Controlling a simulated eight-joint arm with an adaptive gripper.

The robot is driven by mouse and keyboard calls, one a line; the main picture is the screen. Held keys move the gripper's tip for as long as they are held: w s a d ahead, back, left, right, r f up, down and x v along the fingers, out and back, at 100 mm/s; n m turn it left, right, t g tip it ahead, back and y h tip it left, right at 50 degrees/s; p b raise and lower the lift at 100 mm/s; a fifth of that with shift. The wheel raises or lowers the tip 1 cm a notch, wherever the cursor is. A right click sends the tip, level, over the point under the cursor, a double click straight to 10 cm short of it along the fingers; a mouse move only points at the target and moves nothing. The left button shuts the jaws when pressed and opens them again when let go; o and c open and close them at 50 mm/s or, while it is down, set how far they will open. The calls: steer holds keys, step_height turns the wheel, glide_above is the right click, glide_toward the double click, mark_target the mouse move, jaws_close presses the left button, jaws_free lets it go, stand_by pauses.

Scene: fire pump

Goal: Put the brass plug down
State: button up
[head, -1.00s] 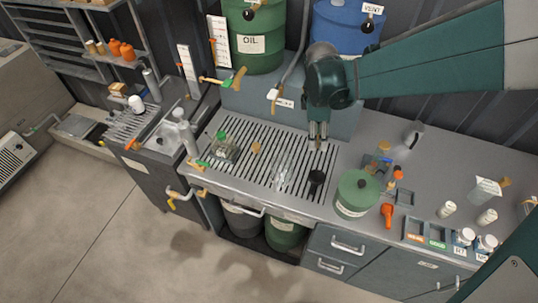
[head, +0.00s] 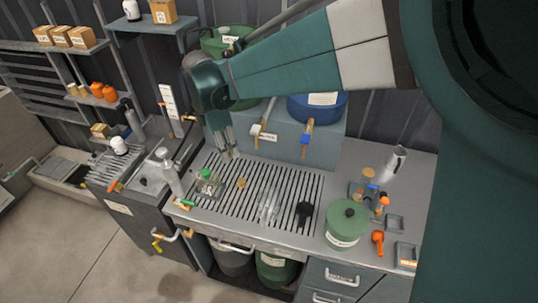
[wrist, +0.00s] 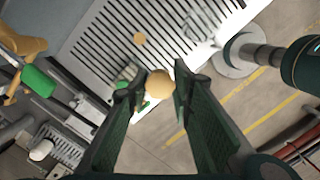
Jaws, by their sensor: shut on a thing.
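My gripper (head: 229,154) hangs above the back left part of the slotted grate (head: 290,190), fingers pointing down. In the wrist view its fingers are closed on a round, tan-gold brass plug (wrist: 158,84), which sits between the fingertips. The plug is too small to make out in the head view. The grate also shows below the plug in the wrist view (wrist: 165,30), with a gap between them. A second small tan piece (head: 241,183) stands on the grate, and shows in the wrist view (wrist: 139,38).
A glass jar with a green cap (head: 208,184) stands at the grate's left. Clear glassware (head: 268,206) and a black item (head: 304,210) stand farther right. A green lidded pot (head: 347,225) is right of the grate. Taps (head: 306,138) project from the back. Bare slats lie between.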

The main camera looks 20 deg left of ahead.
steer(key=a+r+n, duration=0.1)
steer(key=a, duration=0.2)
steer(key=n+y+b, duration=0.2)
steer(key=n+b, duration=0.3)
steer(key=n, duration=0.8)
glide_above(237, 176)
step_height(237, 176, down, 10)
steer(key=shift+s+f, duration=0.2)
steer(key=shift+f, duration=0.05)
step_height(237, 176, down, 14)
steer(key=shift+r, duration=0.25)
steer(key=shift+f, duration=2.25)
steer(key=shift+f, duration=0.15)
steer(key=o, duration=1)
